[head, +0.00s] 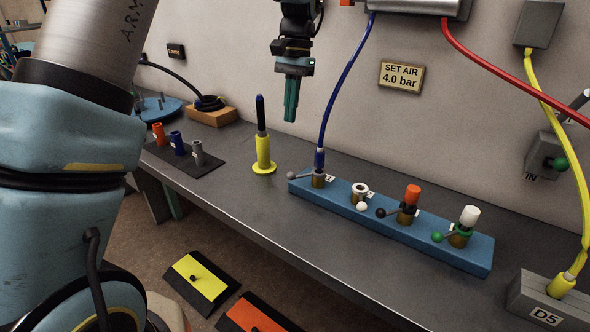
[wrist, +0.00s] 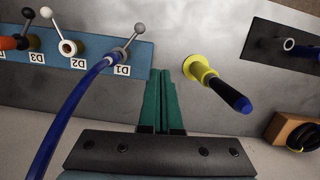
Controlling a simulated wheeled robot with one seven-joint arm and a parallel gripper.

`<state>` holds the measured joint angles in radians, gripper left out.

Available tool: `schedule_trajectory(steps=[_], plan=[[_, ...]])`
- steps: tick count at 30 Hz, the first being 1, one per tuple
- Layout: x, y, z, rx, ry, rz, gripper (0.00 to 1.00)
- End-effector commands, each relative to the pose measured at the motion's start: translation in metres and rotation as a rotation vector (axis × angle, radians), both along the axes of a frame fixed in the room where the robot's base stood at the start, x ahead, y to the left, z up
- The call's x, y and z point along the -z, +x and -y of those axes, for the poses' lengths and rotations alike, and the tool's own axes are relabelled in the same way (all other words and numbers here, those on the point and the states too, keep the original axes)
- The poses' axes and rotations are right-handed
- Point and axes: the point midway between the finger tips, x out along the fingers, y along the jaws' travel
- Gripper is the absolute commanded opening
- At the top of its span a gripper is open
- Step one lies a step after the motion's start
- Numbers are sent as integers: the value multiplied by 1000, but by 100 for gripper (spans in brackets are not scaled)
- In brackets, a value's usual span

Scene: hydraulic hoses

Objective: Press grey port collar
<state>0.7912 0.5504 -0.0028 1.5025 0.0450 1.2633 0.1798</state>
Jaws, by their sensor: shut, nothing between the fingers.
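The blue port block (head: 335,204) lies on the bench, with a row of brass ports and ball-ended levers. The port at its left end, marked D1 in the wrist view, has a grey-ball lever (head: 291,175) and a blue hose (head: 320,160) standing in it. The grey ball (wrist: 139,27) and hose (wrist: 80,95) also show in the wrist view. The fingers (wrist: 161,75) also show in the wrist view.
A yellow holder (head: 263,160) with a dark, blue-tipped rod stands left of the block. A black mat (head: 185,158) holds orange, blue and grey sleeves. D2's port is uncapped; orange and white caps top the other ports. Red and yellow hoses hang at the right.

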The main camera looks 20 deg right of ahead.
Motion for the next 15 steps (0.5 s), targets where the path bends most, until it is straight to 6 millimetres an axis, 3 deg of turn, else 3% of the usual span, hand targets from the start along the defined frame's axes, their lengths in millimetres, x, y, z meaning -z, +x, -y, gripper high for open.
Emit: schedule_trajectory(steps=[1,6,15], plan=[[3,-6,19,41,9,-6,0],[1,-22,52,119,35,-25,0],[-1,-27,60,139,42,-31,0]])
